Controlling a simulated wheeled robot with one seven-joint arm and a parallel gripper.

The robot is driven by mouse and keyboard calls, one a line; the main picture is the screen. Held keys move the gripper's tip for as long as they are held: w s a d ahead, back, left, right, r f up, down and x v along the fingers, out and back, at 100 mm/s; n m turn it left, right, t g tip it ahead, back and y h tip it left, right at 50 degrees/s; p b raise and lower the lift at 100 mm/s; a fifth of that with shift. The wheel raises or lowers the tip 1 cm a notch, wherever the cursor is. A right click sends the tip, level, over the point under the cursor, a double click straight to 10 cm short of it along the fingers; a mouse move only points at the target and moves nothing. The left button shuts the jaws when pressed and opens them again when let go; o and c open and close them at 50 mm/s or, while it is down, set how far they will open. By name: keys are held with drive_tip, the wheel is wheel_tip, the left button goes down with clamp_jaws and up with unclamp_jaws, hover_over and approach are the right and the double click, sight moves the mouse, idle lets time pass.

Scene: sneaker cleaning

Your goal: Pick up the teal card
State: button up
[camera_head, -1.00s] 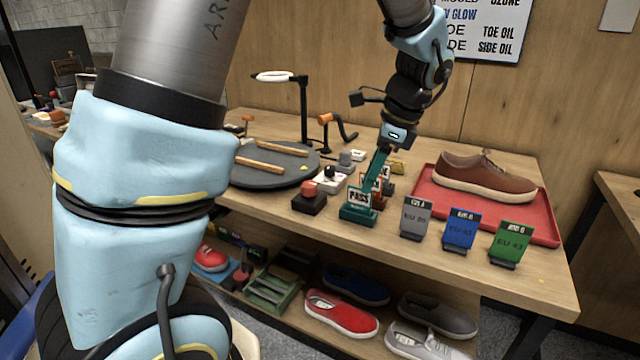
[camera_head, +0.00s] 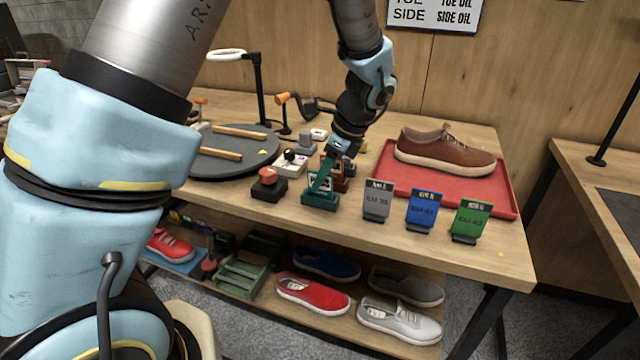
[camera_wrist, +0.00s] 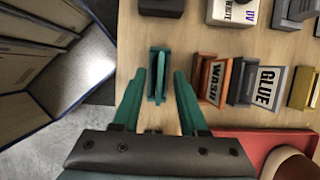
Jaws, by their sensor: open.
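The teal card stands upright in a teal holder (camera_head: 320,201) near the front edge of the wooden table. In the wrist view the teal card (camera_wrist: 160,72) is seen nearly edge-on from above. My gripper (camera_wrist: 160,76) has teal fingers, open, one on each side of the card in that view. In the head view my gripper (camera_head: 326,176) comes down over the card, and a finger covers part of its white label. I cannot tell whether the fingers touch it or how deep they reach.
An orange WASH card (camera_wrist: 212,78) and a GLUE card (camera_wrist: 262,84) stand close to the right in the wrist view. Grey (camera_head: 377,201), blue (camera_head: 421,210) and green (camera_head: 469,219) cards line the front edge. A block with a red top (camera_head: 268,184) is left of the holder.

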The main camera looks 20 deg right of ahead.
drive_tip(key=shift+x, duration=0.9)
drive_tip(key=shift+s, duration=0.1)
clamp_jaws()
